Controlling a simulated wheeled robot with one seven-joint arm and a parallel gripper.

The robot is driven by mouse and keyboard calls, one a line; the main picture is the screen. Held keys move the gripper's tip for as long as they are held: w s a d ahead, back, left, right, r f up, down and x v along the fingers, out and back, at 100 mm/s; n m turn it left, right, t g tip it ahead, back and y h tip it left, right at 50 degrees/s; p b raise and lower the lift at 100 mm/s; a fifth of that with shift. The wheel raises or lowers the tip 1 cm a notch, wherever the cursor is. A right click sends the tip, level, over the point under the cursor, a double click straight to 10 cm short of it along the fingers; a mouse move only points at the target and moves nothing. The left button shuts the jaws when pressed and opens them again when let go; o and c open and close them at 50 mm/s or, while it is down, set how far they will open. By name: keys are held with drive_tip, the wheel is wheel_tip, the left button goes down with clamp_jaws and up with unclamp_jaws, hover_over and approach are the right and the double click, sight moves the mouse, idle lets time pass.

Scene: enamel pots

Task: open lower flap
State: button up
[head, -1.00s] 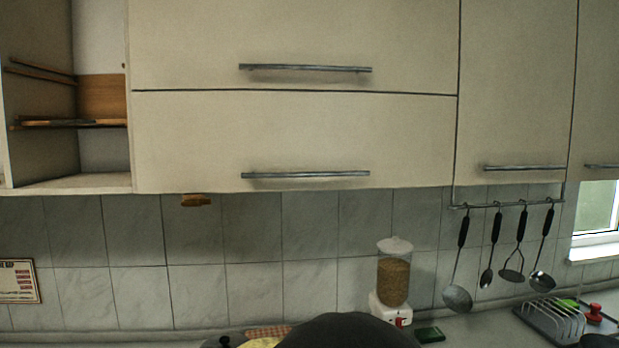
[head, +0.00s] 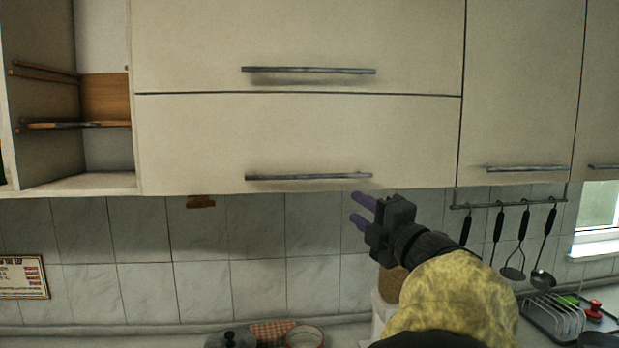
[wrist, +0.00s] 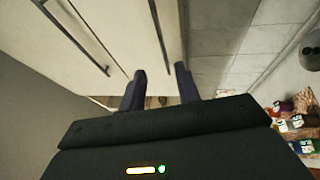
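The lower flap (head: 200,145) is a cream cabinet front, shut, below a similar upper flap (head: 200,50). Its grey bar handle (head: 308,177) runs along its bottom edge. My gripper (head: 361,211) is just below the handle's right end, its two purple fingers pointing left and apart. In the wrist view, the fingers (wrist: 160,85) are open with nothing between them. The lower handle (wrist: 159,35) shows beyond the fingertips, apart from them. The upper handle (wrist: 75,40) lies further left.
An open shelf (head: 75,183) is at the left. A utensil rail (head: 510,203) with hanging utensils is at the right. A dish rack (head: 555,320) and a pot (head: 303,337) stand on the counter below. Tiled wall (head: 255,230) backs the space under the flap.

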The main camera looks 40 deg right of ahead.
sight(312, 178)
drive_tip(key=shift+w, duration=0.1)
drive_tip(key=p+x, duration=0.7)
drive_tip(key=x, duration=1)
drive_tip(key=shift+w, duration=0.25)
drive_tip(key=shift+a, duration=0.1)
drive_tip(key=shift+c, duration=0.3)
clamp_jaws()
